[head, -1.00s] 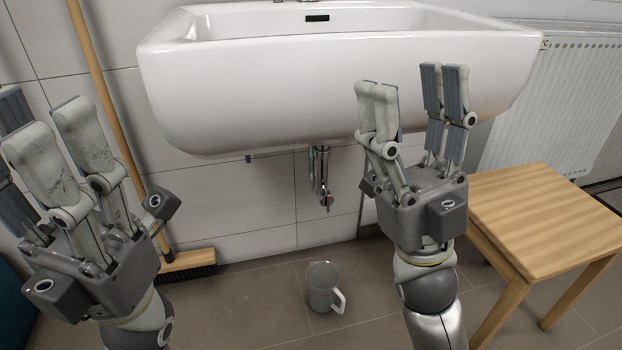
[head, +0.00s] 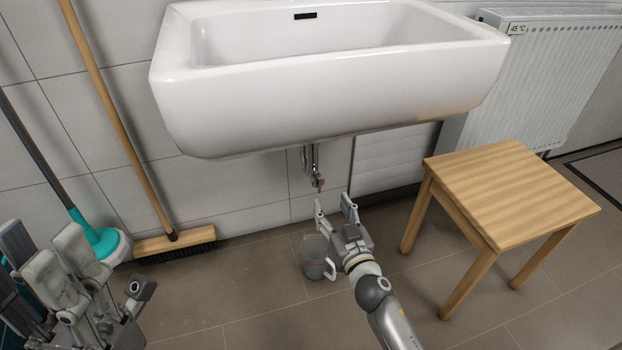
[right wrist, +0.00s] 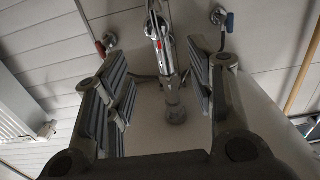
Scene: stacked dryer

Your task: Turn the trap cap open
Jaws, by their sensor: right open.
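The chrome trap (head: 311,165) hangs under the white sink (head: 325,105), with a small red spot near its lower end. In the right wrist view, the chrome trap (right wrist: 160,50) points toward the camera and shows a red mark; its cap is too small to make out surely. My right gripper (head: 332,203) is open and empty, just below the trap, fingers pointing up. In the right wrist view the trap shows between its fingers, with no clear contact. My left gripper (head: 42,250) is open and empty at the lower left, far from the trap.
A grey jug (head: 316,258) stands on the floor beside my right wrist. Valves with a red handle (right wrist: 100,48) and a blue handle (right wrist: 229,22) flank the trap. A wooden stool (head: 512,190) and radiator (head: 540,85) are right; a broom (head: 175,243) leans left.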

